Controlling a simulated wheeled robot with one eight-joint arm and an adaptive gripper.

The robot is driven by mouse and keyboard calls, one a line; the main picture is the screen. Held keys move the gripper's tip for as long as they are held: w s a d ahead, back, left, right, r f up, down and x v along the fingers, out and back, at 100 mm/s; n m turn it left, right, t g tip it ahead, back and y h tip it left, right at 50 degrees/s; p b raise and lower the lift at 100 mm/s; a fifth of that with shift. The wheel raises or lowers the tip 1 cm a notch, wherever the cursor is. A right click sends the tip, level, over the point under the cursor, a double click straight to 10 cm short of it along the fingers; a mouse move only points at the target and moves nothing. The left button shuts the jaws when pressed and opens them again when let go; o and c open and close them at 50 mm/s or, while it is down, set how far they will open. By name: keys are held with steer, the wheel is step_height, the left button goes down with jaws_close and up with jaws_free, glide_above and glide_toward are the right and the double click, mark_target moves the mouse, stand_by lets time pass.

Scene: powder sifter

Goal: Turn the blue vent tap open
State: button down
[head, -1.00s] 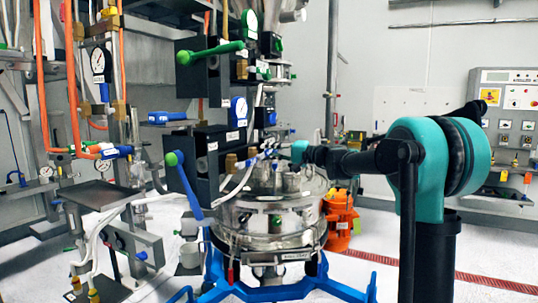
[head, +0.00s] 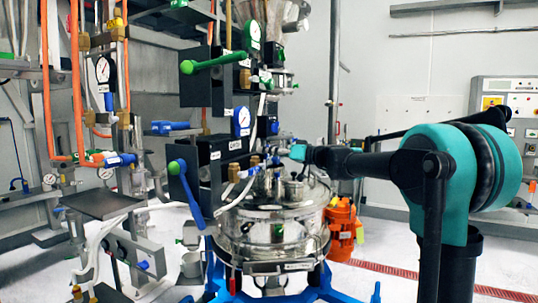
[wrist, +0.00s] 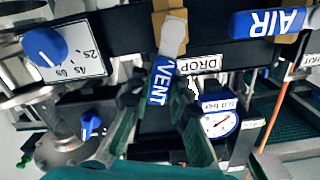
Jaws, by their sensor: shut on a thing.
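The blue vent tap (wrist: 161,80) shows in the wrist view as a flat blue handle marked VENT. It runs from a pale rounded pivot end on a brass body (wrist: 186,10) down between my fingers. My gripper (wrist: 160,98) is shut on this handle, with one dark finger on each side of it. The far end of the handle is partly hidden between the fingers. In the head view my gripper (head: 272,160) is small, above the steel sifter lid and beside the dark valve panel. The vent tap cannot be made out clearly there.
A blue AIR handle (wrist: 268,22) is right of the vent tap; a blue knob (wrist: 44,46) is left. A dial gauge (wrist: 219,122) sits near my right finger. The steel sifter (head: 270,235) stands below my arm. A blue lever (head: 187,195) and green handle (head: 213,62) project from the panel.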

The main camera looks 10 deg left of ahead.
steer(key=shift+s+a+r+n, duration=0.1)
steer(key=shift+s+n, duration=0.2)
steer(key=shift+n, duration=0.4)
steer(key=shift+s+a+f+n, duration=0.1)
steer(key=shift+s+n, duration=0.2)
steer(key=shift+n, duration=0.4)
steer(key=shift+s+a+r+n, duration=0.1)
steer(key=shift+s+n, duration=0.2)
steer(key=shift+n, duration=0.4)
steer(key=c, duration=1.4)
jaws_free()
steer(key=v, duration=1.2)
